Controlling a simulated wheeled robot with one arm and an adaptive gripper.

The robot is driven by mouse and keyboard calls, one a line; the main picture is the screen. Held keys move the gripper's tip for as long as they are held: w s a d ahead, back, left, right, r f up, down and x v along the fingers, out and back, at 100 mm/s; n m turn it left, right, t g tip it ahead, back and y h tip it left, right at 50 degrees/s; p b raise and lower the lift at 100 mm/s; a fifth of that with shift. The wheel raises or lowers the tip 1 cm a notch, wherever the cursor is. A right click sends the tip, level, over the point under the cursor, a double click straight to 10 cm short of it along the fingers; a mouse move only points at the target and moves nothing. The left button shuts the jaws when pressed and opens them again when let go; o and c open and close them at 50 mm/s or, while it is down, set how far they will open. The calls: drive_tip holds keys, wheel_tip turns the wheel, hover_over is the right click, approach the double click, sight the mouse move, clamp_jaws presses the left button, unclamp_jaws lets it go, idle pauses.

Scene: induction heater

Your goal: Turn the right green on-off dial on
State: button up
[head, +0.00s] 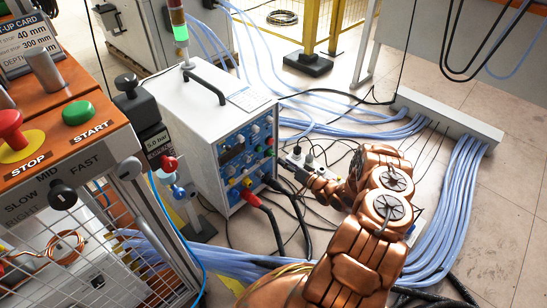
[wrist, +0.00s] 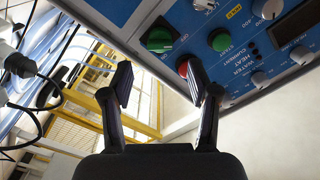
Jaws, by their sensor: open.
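A large green dial (wrist: 158,40) with a raised grip bar sits near the edge of the blue control panel (wrist: 110,12) in the wrist view. I cannot read its setting. A smaller green control (wrist: 220,40) sits further right in that view, beside lettering that looks like START. A red button (wrist: 183,66) lies between and below them, partly behind a finger. My gripper (wrist: 160,75) is open and empty, its two fingers apart below the large dial, not visibly touching it. In the head view, my gripper (head: 291,163) is just right of the panel (head: 244,160).
The white heater cabinet (head: 190,115) carries the panel. Blue hoses (head: 440,210) and black cables cover the floor around. An orange-topped station (head: 60,130) with start and stop buttons stands at left. A yellow frame (wrist: 108,105) is behind.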

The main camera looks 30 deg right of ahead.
sight(274, 155)
drive_tip(key=shift+b+x, duration=0.65)
drive_tip(key=shift+x, duration=2.85)
drive_tip(key=shift+c, duration=0.4)
clamp_jaws()
